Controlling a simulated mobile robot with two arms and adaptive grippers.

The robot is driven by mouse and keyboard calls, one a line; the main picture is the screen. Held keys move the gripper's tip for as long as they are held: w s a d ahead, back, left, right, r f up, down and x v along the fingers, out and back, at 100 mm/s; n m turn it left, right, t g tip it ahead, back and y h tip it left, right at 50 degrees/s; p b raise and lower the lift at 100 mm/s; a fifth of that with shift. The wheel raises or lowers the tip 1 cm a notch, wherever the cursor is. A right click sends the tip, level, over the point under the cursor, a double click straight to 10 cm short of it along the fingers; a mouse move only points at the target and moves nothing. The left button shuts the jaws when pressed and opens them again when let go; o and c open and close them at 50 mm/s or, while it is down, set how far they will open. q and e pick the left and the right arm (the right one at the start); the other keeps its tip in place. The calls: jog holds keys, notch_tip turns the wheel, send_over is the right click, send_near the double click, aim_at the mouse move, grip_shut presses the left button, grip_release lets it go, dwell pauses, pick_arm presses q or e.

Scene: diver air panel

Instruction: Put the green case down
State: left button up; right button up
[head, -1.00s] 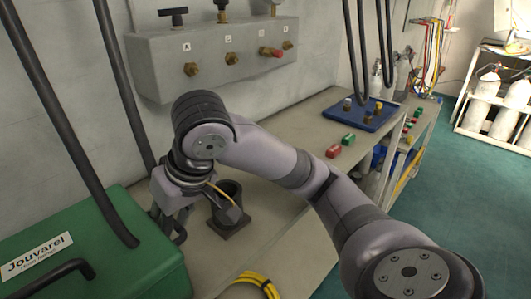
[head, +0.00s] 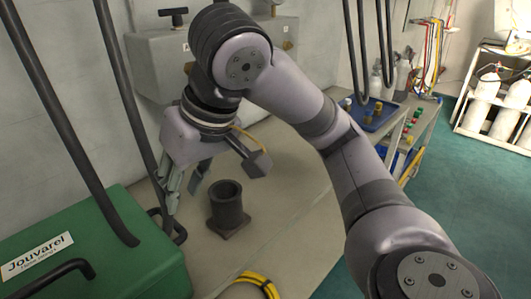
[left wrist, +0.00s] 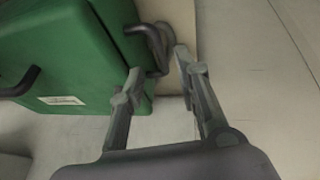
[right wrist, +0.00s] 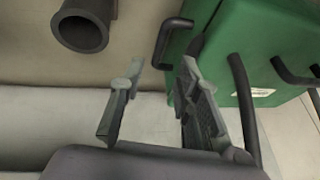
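The green case (head: 110,260) with a white label is at the lower left of the head view, against the bench's near end. Its dark side handle (head: 178,230) faces the black cup-shaped holder; whether its whole base rests on the bench is hidden. My right gripper (head: 184,188) is open and empty above that handle, apart from it; the right wrist view shows the handle (right wrist: 163,45) beyond the spread fingertips. My left gripper (left wrist: 158,78) is open in the left wrist view, beside the case (left wrist: 60,55), with nothing between its fingers. It is not visible in the head view.
The black holder (head: 228,205) stands on the bench just right of the case. A yellow coiled hose (head: 262,282) lies at the front edge. Dark hoses (head: 65,120) hang down over the case. A grey valve panel (head: 155,65) is on the wall behind.

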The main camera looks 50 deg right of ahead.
jog(key=shift+v, duration=0.95)
